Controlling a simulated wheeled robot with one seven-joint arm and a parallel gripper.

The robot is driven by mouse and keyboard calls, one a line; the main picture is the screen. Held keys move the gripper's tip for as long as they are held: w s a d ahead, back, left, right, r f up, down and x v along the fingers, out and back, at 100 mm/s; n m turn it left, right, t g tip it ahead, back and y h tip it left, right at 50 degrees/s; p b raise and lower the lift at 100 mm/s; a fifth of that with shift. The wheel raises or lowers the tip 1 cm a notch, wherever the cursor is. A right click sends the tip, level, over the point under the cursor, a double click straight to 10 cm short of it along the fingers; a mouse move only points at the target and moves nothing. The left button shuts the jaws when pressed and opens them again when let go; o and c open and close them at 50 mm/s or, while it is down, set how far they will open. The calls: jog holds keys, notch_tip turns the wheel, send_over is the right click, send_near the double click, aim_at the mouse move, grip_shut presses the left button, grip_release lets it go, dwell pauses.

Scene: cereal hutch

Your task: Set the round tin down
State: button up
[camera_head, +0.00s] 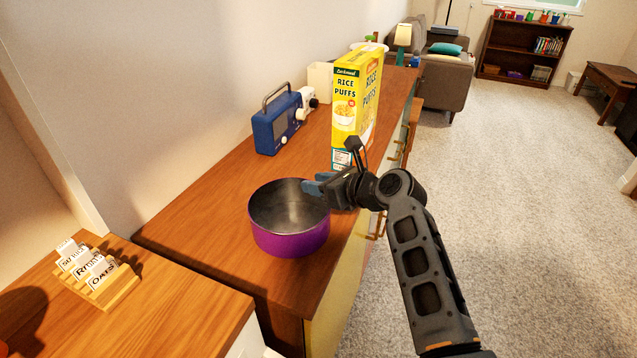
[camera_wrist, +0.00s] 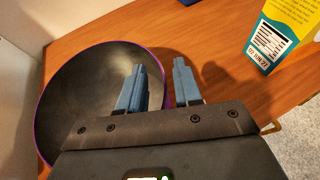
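The round tin (camera_head: 289,240) is a purple, open-topped pan with a dark inside. It is upright over the near part of the wooden hutch top (camera_head: 205,215); I cannot tell whether its base touches the wood. My gripper (camera_head: 312,187) is at the tin's right rim, with one blue finger inside and one outside. The tin's dark inside (camera_wrist: 85,95) fills the left of that view.
A yellow cereal box (camera_head: 345,100) stands behind the gripper. A blue radio (camera_head: 278,128) and a white object (camera_head: 307,100) stand by the wall. A lower wooden surface with a card rack (camera_head: 100,280) is at front left. Bare wood lies left of the tin.

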jog(key=shift+d+r, duration=0.1)
jog(key=p+v, duration=0.1)
jog(key=v, duration=1)
jog(key=shift+s+d, duration=0.2)
jog(key=shift+s, duration=0.15)
jog(key=shift+r, duration=0.1)
jog(key=s+d+f+n+t+h, duration=0.1)
jog(key=s+d+f+n+h, duration=0.2)
jog(key=s+d+f, duration=0.35)
jog(key=s+d+f+n+t+h, duration=0.1)
jog(key=s+d+f+n+h, duration=0.15)
jog(key=s+f, duration=0.65)
jog(key=s+d+n+t+h, duration=0.1)
jog(key=s+d+n, duration=0.25)
jog(key=s, duration=0.45)
jog(key=s+d+n+t+h, duration=0.1)
jog(key=s+d+n+h, duration=0.1)
jog(key=s+n, duration=0.35)
jog(key=s+r+n+t+h, duration=0.1)
jog(key=s+r+n, duration=0.5)
jog(key=s, duration=0.5)
jog(key=s+d+r+n+t, duration=0.1)
jog(key=s+r+n, duration=0.5)
jog(key=s+r, duration=0.3)
jog(key=shift+s+r+h, duration=0.35)
jog(key=shift+s, duration=0.7)
